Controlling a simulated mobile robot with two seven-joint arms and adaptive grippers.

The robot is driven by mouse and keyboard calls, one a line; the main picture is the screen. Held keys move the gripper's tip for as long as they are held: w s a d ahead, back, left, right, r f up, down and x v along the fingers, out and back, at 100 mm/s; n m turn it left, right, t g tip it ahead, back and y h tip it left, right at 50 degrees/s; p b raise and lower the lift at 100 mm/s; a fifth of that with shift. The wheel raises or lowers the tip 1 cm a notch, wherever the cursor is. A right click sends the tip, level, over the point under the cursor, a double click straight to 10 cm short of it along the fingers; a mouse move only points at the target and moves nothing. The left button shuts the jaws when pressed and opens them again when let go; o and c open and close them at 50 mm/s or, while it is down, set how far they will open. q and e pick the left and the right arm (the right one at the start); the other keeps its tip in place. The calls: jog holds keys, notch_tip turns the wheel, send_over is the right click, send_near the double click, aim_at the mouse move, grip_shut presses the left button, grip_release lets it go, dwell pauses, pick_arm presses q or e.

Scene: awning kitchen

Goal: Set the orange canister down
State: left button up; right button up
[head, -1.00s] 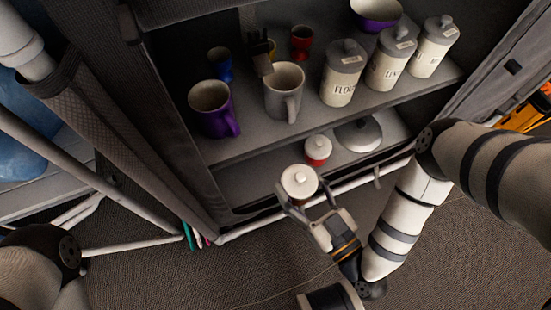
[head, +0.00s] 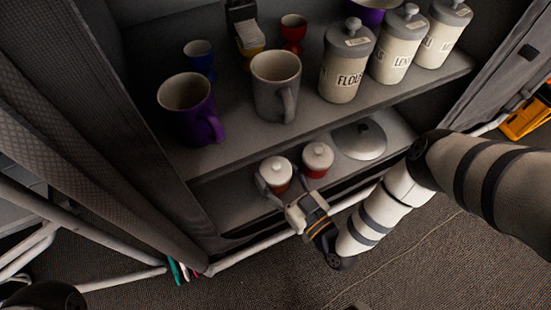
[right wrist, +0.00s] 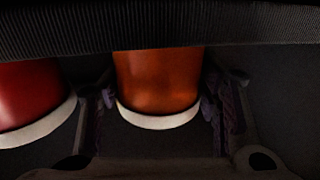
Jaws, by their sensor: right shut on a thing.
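The orange canister (head: 276,185) has a white lid with a small knob. It is at the front left of the lower shelf (head: 225,190), upright or nearly so. My right gripper (head: 281,194) is shut on it from the front, with one finger on each side. The right wrist view shows the orange canister (right wrist: 158,80) between the two fingers (right wrist: 160,110). Whether its base touches the shelf is hidden. My left gripper is out of view.
A red canister (head: 317,172) stands close to the right of the orange one. A round grey lid (head: 360,138) lies farther right on the lower shelf. The upper shelf (head: 240,140) above holds a purple mug (head: 190,112), a grey mug (head: 274,88) and labelled jars (head: 345,65).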

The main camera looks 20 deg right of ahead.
jog(key=shift+f, duration=0.15)
jog(key=o, duration=1.2)
jog(key=shift+f, duration=0.1)
jog(key=shift+o, duration=0.2)
jog(key=shift+r, duration=0.2)
pick_arm(q)
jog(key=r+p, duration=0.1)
jog(key=p, duration=0.1)
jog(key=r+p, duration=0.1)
jog(key=p, duration=0.1)
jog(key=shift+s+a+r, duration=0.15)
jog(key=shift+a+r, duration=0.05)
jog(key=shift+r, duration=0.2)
pick_arm(e)
jog(key=v, duration=1.2)
